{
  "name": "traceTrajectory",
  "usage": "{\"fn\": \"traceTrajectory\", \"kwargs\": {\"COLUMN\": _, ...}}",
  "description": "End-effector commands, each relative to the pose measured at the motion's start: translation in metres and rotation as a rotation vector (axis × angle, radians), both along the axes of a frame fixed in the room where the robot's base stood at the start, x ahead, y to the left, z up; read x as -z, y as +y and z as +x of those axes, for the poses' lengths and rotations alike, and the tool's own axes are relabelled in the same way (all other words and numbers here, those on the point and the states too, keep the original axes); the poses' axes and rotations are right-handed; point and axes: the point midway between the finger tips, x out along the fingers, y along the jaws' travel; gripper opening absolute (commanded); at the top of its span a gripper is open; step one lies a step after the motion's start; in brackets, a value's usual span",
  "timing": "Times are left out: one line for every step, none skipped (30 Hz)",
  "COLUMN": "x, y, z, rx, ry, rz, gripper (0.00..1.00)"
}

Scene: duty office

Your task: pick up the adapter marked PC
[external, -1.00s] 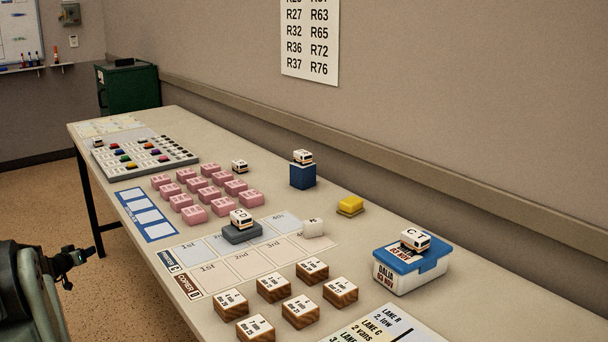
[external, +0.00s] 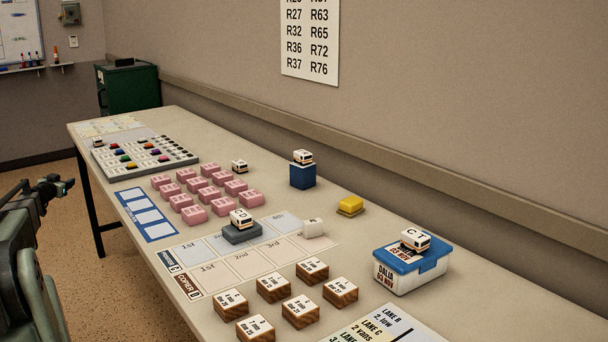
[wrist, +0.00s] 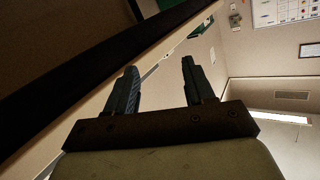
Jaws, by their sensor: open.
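Several small white van-shaped pieces with dark and orange stripes are in the external view, and I cannot read PC on any. One marked CT (external: 415,239) sits on a blue-lidded box (external: 398,275). One whose letters are unclear (external: 241,219) sits on a grey block (external: 242,235). Another (external: 303,157) sits on a blue block (external: 303,176). One (external: 240,166) stands on the table behind the pink blocks, and one (external: 97,142) is at the pegboard. My gripper (external: 66,187) is off the table's left side, open and empty; its two separated fingers (wrist: 159,82) show in the wrist view.
The wall (external: 450,120) runs along the far side. Bare table lies around the yellow block.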

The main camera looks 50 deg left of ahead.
Motion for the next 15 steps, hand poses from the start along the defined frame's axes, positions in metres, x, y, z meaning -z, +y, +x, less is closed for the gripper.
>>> {"fn": "traceTrajectory", "kwargs": {"x": -0.028, "y": 0.002, "z": 0.019, "rx": -0.014, "ry": 0.032, "rz": 0.041, "gripper": 0.53}}
{"fn": "traceTrajectory", "kwargs": {"x": -0.042, "y": 0.003, "z": 0.029, "rx": -0.026, "ry": 0.055, "rz": 0.064, "gripper": 0.53}}
{"fn": "traceTrajectory", "kwargs": {"x": -0.062, "y": 0.004, "z": 0.041, "rx": -0.042, "ry": 0.082, "rz": 0.093, "gripper": 0.53}}
{"fn": "traceTrajectory", "kwargs": {"x": -0.076, "y": 0.004, "z": 0.050, "rx": -0.055, "ry": 0.103, "rz": 0.114, "gripper": 0.53}}
{"fn": "traceTrajectory", "kwargs": {"x": -0.090, "y": 0.004, "z": 0.060, "rx": -0.068, "ry": 0.122, "rz": 0.135, "gripper": 0.53}}
{"fn": "traceTrajectory", "kwargs": {"x": -0.109, "y": 0.003, "z": 0.072, "rx": -0.084, "ry": 0.150, "rz": 0.161, "gripper": 0.53}}
{"fn": "traceTrajectory", "kwargs": {"x": -0.124, "y": 0.002, "z": 0.083, "rx": -0.096, "ry": 0.170, "rz": 0.180, "gripper": 0.53}}
{"fn": "traceTrajectory", "kwargs": {"x": -0.138, "y": 0.001, "z": 0.092, "rx": -0.109, "ry": 0.189, "rz": 0.198, "gripper": 0.53}}
{"fn": "traceTrajectory", "kwargs": {"x": -0.157, "y": -0.002, "z": 0.106, "rx": -0.126, "ry": 0.214, "rz": 0.222, "gripper": 0.53}}
{"fn": "traceTrajectory", "kwargs": {"x": -0.171, "y": -0.005, "z": 0.116, "rx": -0.140, "ry": 0.234, "rz": 0.237, "gripper": 0.53}}
{"fn": "traceTrajectory", "kwargs": {"x": -0.186, "y": -0.009, "z": 0.128, "rx": -0.152, "ry": 0.254, "rz": 0.254, "gripper": 0.53}}
{"fn": "traceTrajectory", "kwargs": {"x": -0.203, "y": -0.014, "z": 0.143, "rx": -0.169, "ry": 0.278, "rz": 0.271, "gripper": 0.53}}
{"fn": "traceTrajectory", "kwargs": {"x": -0.216, "y": -0.019, "z": 0.154, "rx": -0.182, "ry": 0.296, "rz": 0.283, "gripper": 0.53}}
{"fn": "traceTrajectory", "kwargs": {"x": -0.227, "y": -0.024, "z": 0.167, "rx": -0.192, "ry": 0.314, "rz": 0.292, "gripper": 0.53}}
{"fn": "traceTrajectory", "kwargs": {"x": -0.240, "y": -0.031, "z": 0.182, "rx": -0.204, "ry": 0.335, "rz": 0.302, "gripper": 0.53}}
